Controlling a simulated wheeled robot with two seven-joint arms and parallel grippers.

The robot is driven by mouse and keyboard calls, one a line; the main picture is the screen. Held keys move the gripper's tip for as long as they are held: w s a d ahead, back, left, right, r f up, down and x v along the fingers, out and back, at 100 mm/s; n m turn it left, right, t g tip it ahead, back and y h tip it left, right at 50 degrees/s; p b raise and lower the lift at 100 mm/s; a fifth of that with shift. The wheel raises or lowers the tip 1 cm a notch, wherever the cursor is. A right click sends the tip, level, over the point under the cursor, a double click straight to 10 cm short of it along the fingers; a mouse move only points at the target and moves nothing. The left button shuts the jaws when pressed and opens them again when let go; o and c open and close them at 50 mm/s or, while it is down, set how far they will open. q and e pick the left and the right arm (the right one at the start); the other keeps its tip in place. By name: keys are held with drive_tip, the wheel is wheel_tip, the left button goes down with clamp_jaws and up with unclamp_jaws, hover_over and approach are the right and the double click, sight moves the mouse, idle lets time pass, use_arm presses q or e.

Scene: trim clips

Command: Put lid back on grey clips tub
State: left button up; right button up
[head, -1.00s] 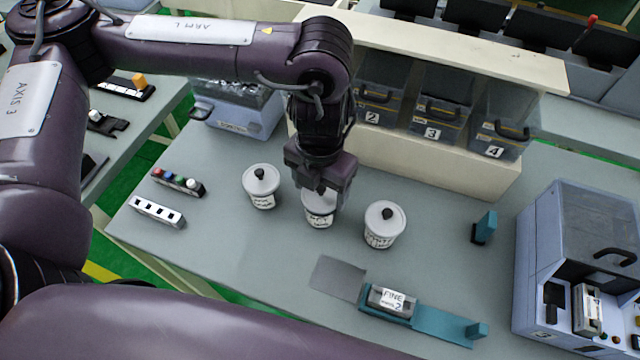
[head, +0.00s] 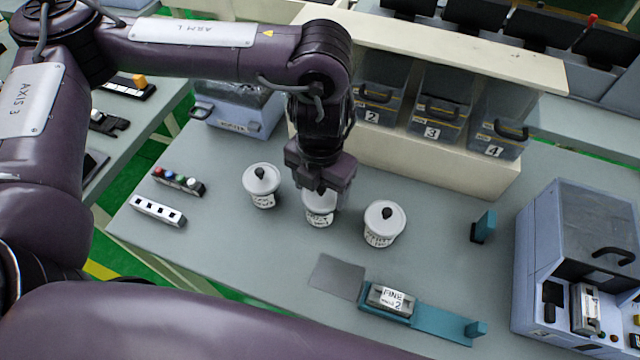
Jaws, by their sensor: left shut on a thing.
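Three small white tubs with labels stand in a row on the grey table. The left tub (head: 262,199) and the right tub (head: 381,239) each carry a pale lid with a dark knob. The middle tub (head: 320,220) stands below my left gripper (head: 321,190), which is shut on what looks like the knob of a pale lid (head: 320,202). The lid is at the top of the middle tub; whether it is fully seated is hidden by the gripper. The label writing is too small to tell which tub is the grey clips one. My right gripper is not in view.
A grey holder marked FINE (head: 390,299) sits on a teal track at the front, beside a dark grey mat (head: 337,277). A blue-grey machine (head: 570,270) stands at right. Numbered bins (head: 433,115) line the back. A button strip (head: 178,181) lies at left.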

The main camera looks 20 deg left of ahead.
use_arm(q)
drive_tip(key=o, duration=1.2)
drive_tip(key=shift+r+p, duration=3.55)
clamp_jaws()
drive_tip(key=shift+f, duration=0.2)
